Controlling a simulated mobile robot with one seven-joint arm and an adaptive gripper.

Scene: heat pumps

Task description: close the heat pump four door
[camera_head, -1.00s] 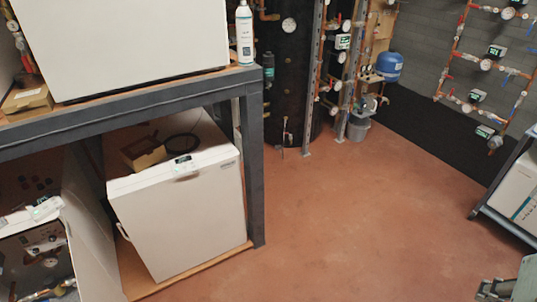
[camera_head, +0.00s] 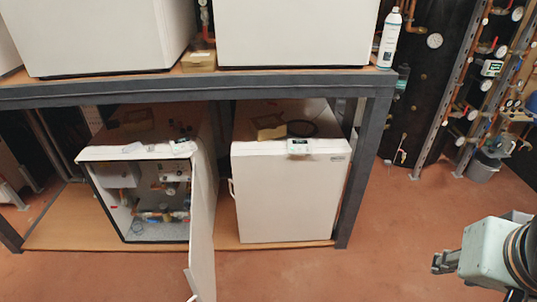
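A white heat pump cabinet (camera_head: 115,153) stands on the lower shelf, left of centre, with its front open. Its door (camera_head: 203,235) is hinged on the right side and swung out towards me, seen nearly edge-on. A small handle shows near the door's lower free edge. Pipes and valves (camera_head: 160,216) show inside the cabinet. No number is readable on it. My gripper (camera_head: 443,262) is at the lower right, well to the right of the door and apart from everything. Its fingers are small and seen from the side, so their opening is unclear.
A second white heat pump (camera_head: 290,195), shut, stands just right of the open door. A dark steel frame (camera_head: 362,170) holds the shelves, with more white units (camera_head: 295,30) on top. The red floor (camera_head: 385,255) is clear between the frame and my gripper.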

